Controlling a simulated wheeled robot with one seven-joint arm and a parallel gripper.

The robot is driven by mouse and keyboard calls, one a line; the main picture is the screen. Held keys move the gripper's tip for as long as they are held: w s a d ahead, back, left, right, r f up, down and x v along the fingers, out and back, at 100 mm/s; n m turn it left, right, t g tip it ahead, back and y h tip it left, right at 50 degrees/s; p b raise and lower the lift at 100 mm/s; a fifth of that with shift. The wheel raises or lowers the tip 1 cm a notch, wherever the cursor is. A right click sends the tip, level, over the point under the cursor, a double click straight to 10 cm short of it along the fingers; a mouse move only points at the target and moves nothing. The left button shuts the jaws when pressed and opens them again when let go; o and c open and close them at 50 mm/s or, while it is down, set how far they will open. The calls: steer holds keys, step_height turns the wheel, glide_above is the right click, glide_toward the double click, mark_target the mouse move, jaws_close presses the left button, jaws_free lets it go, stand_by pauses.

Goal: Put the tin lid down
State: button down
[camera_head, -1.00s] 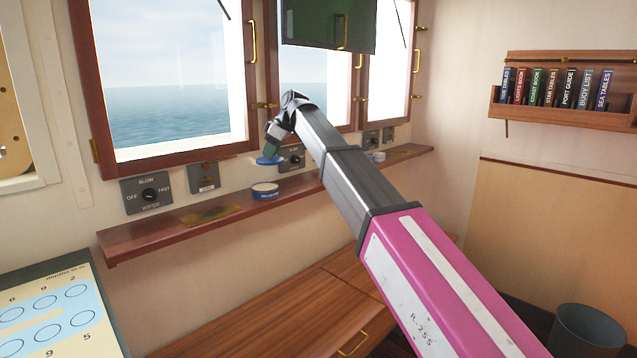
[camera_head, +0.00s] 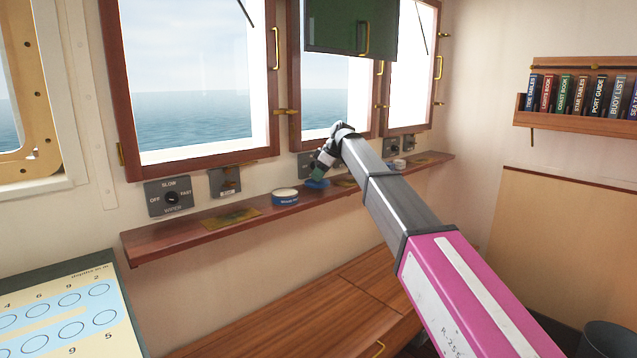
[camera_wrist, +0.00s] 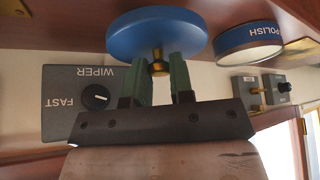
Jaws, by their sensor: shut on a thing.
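The blue tin lid (camera_wrist: 156,36) has a brass knob (camera_wrist: 158,66), which my gripper (camera_wrist: 163,78) holds between its green fingers. In the head view my gripper (camera_head: 319,174) points down at the shelf, with the lid (camera_head: 315,184) under it, roughly level. The lid is at or just above the shelf (camera_head: 200,236); I cannot tell whether it touches. The blue polish tin (camera_head: 285,198) stands just left of the lid on the shelf, pale on top. The tin also shows in the wrist view (camera_wrist: 250,42), which is upside down.
A wiper control (camera_head: 170,197) and a small switch box (camera_head: 225,181) are on the wall above the shelf. A brass-coloured plate (camera_head: 232,217) lies on the shelf left of the tin. Another small round tin (camera_head: 399,164) stands further right. Window frames rise close behind.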

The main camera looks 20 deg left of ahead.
steer(key=shift+f, duration=1.3)
steer(key=shift+f, duration=0.1)
steer(key=c, duration=1)
jaws_free()
steer(key=v, duration=1.2)
